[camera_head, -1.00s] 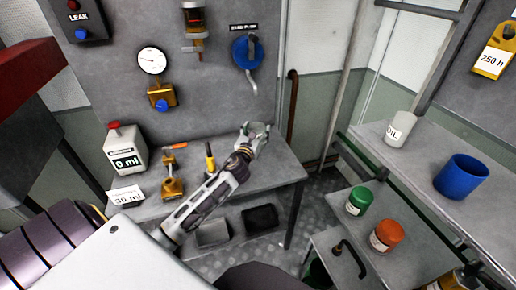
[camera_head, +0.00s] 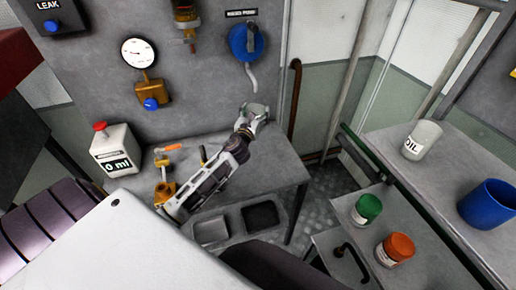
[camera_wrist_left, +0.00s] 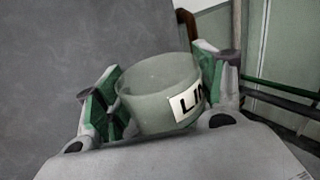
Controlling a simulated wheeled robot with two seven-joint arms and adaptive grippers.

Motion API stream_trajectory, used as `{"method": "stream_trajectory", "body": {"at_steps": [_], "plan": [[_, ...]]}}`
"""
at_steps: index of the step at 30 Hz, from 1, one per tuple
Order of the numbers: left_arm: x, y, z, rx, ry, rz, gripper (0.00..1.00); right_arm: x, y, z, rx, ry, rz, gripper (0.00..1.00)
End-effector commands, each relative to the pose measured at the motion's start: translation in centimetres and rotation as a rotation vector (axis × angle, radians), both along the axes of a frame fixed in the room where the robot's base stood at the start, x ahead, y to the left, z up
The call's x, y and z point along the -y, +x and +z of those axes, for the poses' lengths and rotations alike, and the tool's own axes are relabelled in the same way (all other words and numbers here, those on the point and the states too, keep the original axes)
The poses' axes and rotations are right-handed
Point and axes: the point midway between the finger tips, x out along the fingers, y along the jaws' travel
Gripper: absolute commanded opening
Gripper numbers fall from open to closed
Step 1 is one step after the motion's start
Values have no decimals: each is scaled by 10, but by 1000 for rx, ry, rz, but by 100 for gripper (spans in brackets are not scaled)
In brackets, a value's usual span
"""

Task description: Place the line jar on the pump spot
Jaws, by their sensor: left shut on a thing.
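The line jar (camera_wrist_left: 158,92) is a clear, greenish cylinder with a white label whose visible letters begin "LI". In the left wrist view it sits between the green pads of my left gripper (camera_wrist_left: 155,98), which is shut on it. In the head view my left gripper (camera_head: 252,118) holds the jar (camera_head: 257,109) near the back right of the grey bench, below the blue hand pump (camera_head: 245,43) and its spout. I cannot tell whether the jar touches the bench. No marked pump spot shows clearly. My right gripper is not in view.
The grey bench (camera_head: 285,172) carries a white unit reading "0 ml" (camera_head: 117,151) and brass fittings (camera_head: 164,190) at left. A shelf at right holds an OIL jar (camera_head: 421,140) and a blue cup (camera_head: 488,204). Green (camera_head: 367,209) and orange-lidded jars (camera_head: 395,249) stand lower.

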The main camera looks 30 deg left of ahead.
Motion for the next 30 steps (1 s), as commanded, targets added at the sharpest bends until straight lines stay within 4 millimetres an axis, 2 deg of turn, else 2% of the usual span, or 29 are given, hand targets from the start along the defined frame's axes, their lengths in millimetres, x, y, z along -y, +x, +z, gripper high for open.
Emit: {"method": "stream_trajectory", "body": {"at_steps": [11, 24, 30], "plan": [[0, 0, -4, 0, -1, 1, 41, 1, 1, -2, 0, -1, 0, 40], [0, 0, -49, 0, -2, 1, 41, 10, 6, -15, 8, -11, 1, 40], [0, 0, -58, 1, -1, 1, 41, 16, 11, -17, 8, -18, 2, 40]]}}
